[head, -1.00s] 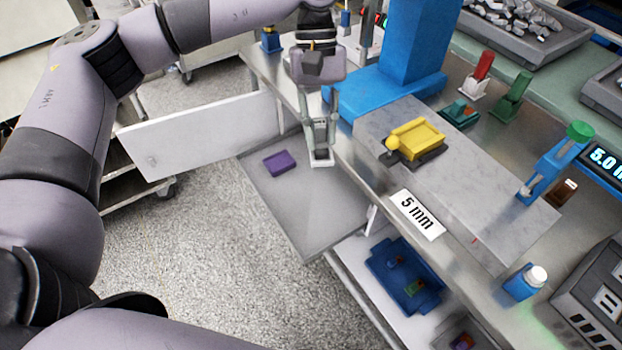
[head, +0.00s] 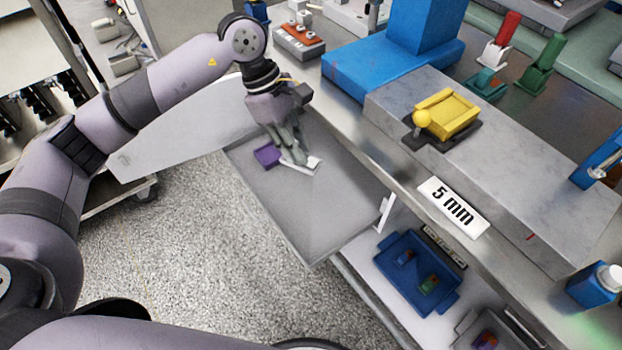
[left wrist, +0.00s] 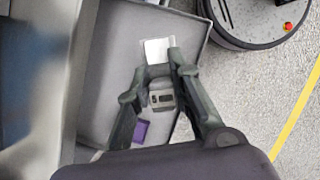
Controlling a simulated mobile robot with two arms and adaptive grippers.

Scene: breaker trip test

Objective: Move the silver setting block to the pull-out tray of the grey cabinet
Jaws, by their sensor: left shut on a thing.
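The silver setting block (head: 302,165) is held at the fingertips of my left gripper (head: 295,158), which is shut on it. It shows as a bright piece between the fingertips in the left wrist view (left wrist: 156,50). The gripper points down over the pull-out tray (head: 325,220) of the grey cabinet, which stands open. I cannot tell whether the block touches the tray floor. A purple block (head: 266,155) lies in the tray just left of the gripper; it also shows in the left wrist view (left wrist: 141,132). My right gripper is not in view.
The tray's front half is bare. The bench edge with a "5 mm" label (head: 453,207) runs along its right side. A blue bin (head: 400,285) with small blocks sits on a lower shelf.

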